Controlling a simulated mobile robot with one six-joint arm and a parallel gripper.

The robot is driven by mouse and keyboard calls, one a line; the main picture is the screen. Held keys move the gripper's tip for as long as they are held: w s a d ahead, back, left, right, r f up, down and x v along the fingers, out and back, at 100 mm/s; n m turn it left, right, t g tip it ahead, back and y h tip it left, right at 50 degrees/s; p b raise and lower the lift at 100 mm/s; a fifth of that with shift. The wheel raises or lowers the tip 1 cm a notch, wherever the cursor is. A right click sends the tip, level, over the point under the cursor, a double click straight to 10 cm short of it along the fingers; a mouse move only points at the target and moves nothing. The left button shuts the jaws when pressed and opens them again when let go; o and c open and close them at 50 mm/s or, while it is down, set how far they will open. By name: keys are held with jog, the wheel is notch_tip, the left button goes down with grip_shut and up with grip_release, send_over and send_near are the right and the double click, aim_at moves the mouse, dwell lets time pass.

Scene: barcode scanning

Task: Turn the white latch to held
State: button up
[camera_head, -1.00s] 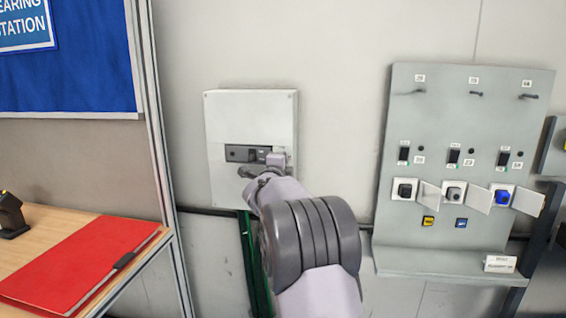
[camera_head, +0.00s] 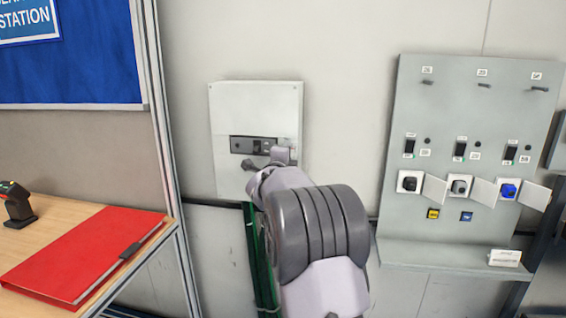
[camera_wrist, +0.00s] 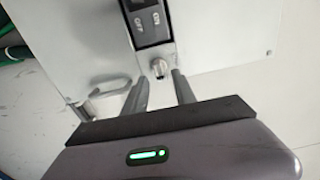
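A pale, metallic small knob (camera_wrist: 160,68) sits at the end of a dark switch strip marked OFF and ON in the wrist view. It may be the white latch, though I cannot read its setting. My gripper (camera_wrist: 160,88) is open, its two fingers on either side of this knob and slightly short of it, with no clear contact. In the head view my wrist hides the right end of the dark strip (camera_head: 253,146) on the white wall box (camera_head: 255,97), and I cannot make out the latch there.
A grey handle (camera_wrist: 108,88) stands out from the box left of my fingers in the wrist view. A grey panel (camera_head: 440,120) with switches, knobs and open flaps is at right. A desk holds a red folder (camera_head: 85,255) and a scanner (camera_head: 17,205).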

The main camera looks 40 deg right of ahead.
jog(key=p+v, duration=0.1)
jog(key=v, duration=1.5)
jog(key=shift+s, duration=0.15)
jog(key=shift+a, duration=0.15)
jog(key=s+a+f+n+t+y, duration=0.1)
jog(key=s+a+n+y, duration=0.45)
jog(key=a, duration=0.55)
jog(key=s+a+f+n+y, duration=0.1)
jog(key=s+a+n+y, duration=0.1)
jog(key=a+n+y, duration=0.8)
jog(key=s+a+f+n+g, duration=0.2)
jog(key=s+a+f, duration=0.1)
jog(key=s, duration=0.4)
jog(key=s+a+f+n+g, duration=0.2)
jog(key=s+a+f+n, duration=0.1)
jog(key=s, duration=0.4)
jog(key=s+a+f+n+g, duration=0.2)
jog(key=s+a+f+n, duration=0.1)
jog(key=s, duration=0.5)
jog(key=shift+a+f+g, duration=0.4)
jog(key=shift+a+f, duration=0.5)
jog(key=shift+a, duration=0.2)
